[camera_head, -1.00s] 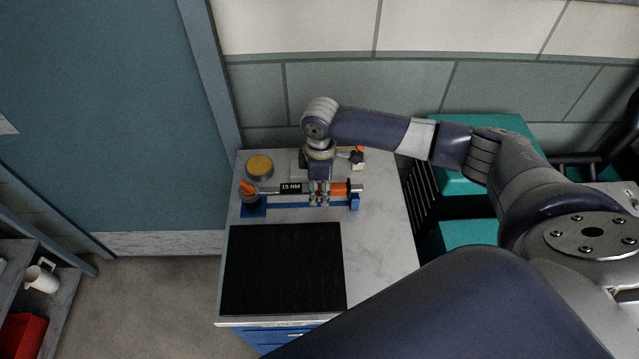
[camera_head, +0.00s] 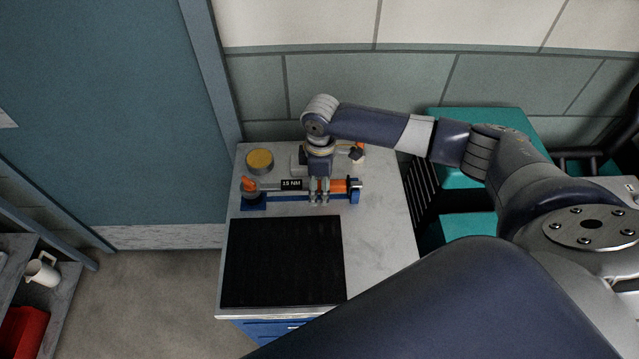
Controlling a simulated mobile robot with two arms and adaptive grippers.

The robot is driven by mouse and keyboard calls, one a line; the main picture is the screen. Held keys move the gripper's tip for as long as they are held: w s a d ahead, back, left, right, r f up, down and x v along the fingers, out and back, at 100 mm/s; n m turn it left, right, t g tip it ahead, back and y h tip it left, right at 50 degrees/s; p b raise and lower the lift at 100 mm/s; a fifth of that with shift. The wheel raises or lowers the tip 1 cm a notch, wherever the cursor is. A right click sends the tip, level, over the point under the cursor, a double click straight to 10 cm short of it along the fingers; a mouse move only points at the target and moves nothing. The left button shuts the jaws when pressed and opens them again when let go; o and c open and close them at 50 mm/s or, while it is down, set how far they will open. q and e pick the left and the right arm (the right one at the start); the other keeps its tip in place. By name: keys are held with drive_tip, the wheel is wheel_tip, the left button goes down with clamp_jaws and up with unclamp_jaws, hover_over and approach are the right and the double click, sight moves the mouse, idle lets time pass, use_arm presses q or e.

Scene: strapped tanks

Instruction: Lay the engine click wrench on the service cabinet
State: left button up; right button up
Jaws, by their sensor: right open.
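The click wrench (camera_head: 270,187) has a black "15 NM" label and an orange grip. It lies crosswise over a blue rack (camera_head: 285,198) at the back of a light, marbled cabinet top (camera_head: 385,240) with blue drawers. Whether it touches the rack cannot be told. My right gripper (camera_head: 319,202) points down over the wrench, right of the label. Its fingers are open and appear to straddle the shaft, which they partly hide. My left gripper is out of view.
A black ribbed mat (camera_head: 283,262) covers the front left of the top. A yellow-lidded round tin (camera_head: 260,161) stands at the back left. A shelf with a white jug (camera_head: 42,271) is at lower left.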

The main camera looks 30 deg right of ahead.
wheel_tip(320, 180, up, 12)
idle(0.5)
drive_tip(key=shift+d, duration=0.1)
idle(0.5)
